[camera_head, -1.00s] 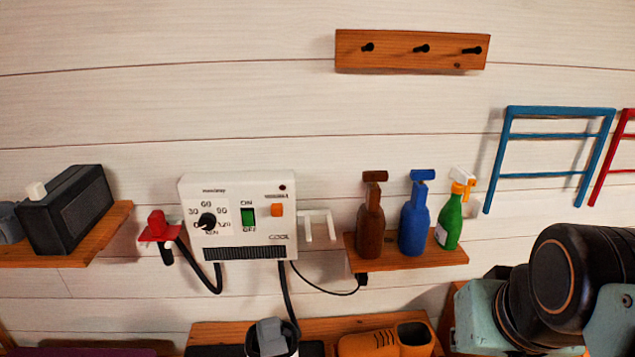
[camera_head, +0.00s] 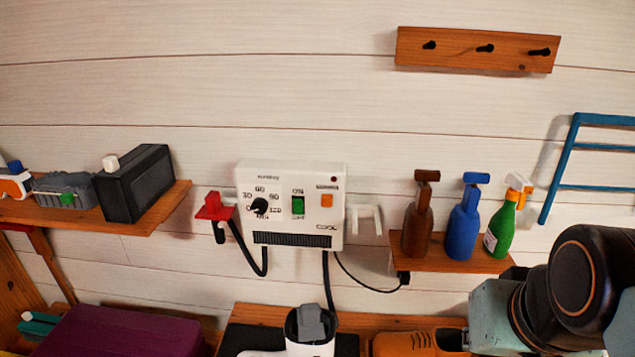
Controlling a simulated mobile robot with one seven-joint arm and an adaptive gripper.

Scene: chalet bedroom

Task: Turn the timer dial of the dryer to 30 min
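The dryer (camera_head: 312,182) is a white box on the plank wall, a little left of centre. Its round black timer dial (camera_head: 259,206) sits at the left of the front panel, ringed by printed numbers. The dial's small light mark seems to point to the lower left, near 0, but is too small to be sure. Beside the dial are a green ON/OFF switch (camera_head: 298,204) and an orange button (camera_head: 326,200). My gripper is out of view; only part of my arm shows at the lower right, well apart from the dryer.
A red holder (camera_head: 214,208) with a black hose is left of the dryer, a white bracket (camera_head: 365,219) right. A shelf with three spray bottles (camera_head: 462,220) is farther right. A black box (camera_head: 140,183) stands on the left shelf. Footwear stands on the bench (camera_head: 262,313) below.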

